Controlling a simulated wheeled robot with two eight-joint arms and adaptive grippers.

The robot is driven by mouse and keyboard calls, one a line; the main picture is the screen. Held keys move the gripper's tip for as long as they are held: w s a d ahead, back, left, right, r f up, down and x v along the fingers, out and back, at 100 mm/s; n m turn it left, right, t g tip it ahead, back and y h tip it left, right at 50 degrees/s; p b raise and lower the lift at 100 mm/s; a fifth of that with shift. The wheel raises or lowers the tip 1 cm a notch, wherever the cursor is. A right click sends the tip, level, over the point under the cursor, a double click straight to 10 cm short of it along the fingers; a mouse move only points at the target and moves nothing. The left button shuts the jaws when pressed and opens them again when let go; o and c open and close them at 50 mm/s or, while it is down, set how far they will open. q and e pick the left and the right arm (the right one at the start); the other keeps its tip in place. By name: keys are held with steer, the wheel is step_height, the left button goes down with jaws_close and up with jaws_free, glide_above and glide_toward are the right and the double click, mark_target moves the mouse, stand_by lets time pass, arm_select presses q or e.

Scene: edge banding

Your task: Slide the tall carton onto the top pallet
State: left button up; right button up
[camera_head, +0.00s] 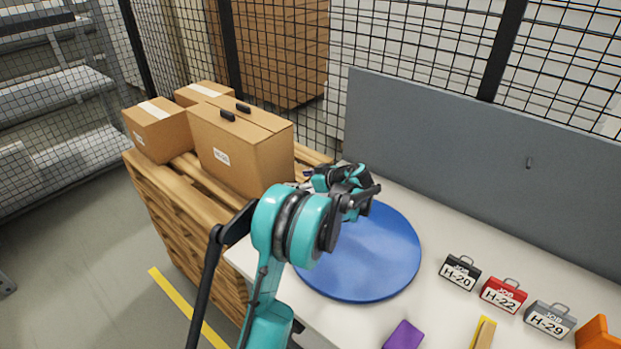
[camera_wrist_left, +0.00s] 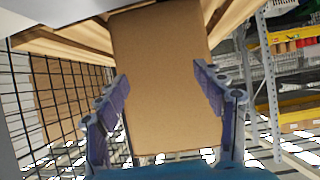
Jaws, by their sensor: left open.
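The tall carton (camera_head: 238,150), brown with two black handles on top and a white label, stands upright on the top pallet (camera_head: 180,188) of a wooden stack. Part of it sits at the table-side edge. My left gripper (camera_head: 318,181) is beside the carton's right side, above the table's back left corner. In the left wrist view the carton's plain face (camera_wrist_left: 165,60) fills the space between the open fingers (camera_wrist_left: 163,85). I cannot tell whether they touch it. My forearm hides part of the pallet's near corner. My right gripper is out of view.
Two smaller cartons (camera_head: 158,130) (camera_head: 203,92) share the pallet. A blue disc (camera_head: 370,260) lies on the white table (camera_head: 440,225), with several job tags (camera_head: 503,294) and a purple block (camera_head: 404,335) to the right. Mesh fencing (camera_head: 400,60) stands behind; a grey panel (camera_head: 470,150) backs the table.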

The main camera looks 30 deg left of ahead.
mark_target(279, 182)
arm_select(q)
steer(key=a+f+b, duration=0.1)
steer(key=a+f, duration=0.1)
steer(key=a+f+b, duration=0.1)
steer(key=a+f, duration=0.1)
steer(key=a+f+b, duration=0.1)
steer(key=a+f, duration=0.1)
steer(key=shift+w, duration=0.25)
steer(key=shift+w+a+f+b, duration=0.1)
steer(key=shift+a+b, duration=0.25)
steer(key=shift+a, duration=0.3)
steer(key=shift+a, duration=0.2)
steer(key=shift+w+a, duration=0.1)
steer(key=shift+a, duration=1.15)
steer(key=shift+w+a, duration=0.1)
steer(key=shift+a, duration=0.65)
steer(key=shift+s+d, duration=0.15)
steer(key=shift+d, duration=1.4)
steer(key=shift+s+d, duration=0.15)
steer(key=shift+d, duration=1.35)
